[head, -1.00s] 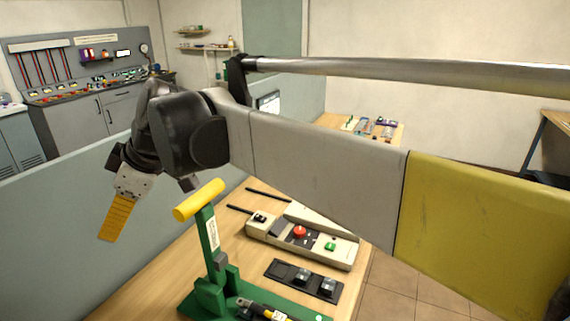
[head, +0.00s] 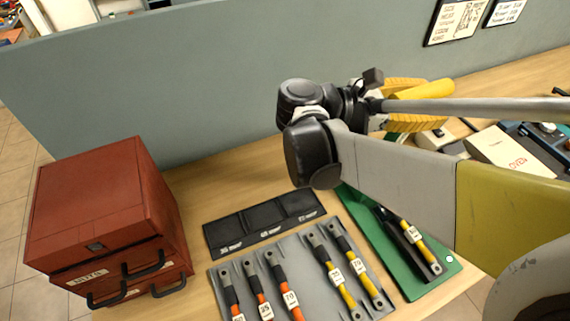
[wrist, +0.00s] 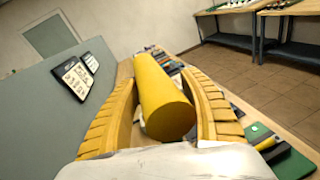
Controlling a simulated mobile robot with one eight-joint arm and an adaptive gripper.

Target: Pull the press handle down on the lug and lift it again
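A red drawer box (head: 95,205) stands at left on the bench. A grey-green partition (head: 200,90) runs behind; a cream device (head: 508,150) is at right.

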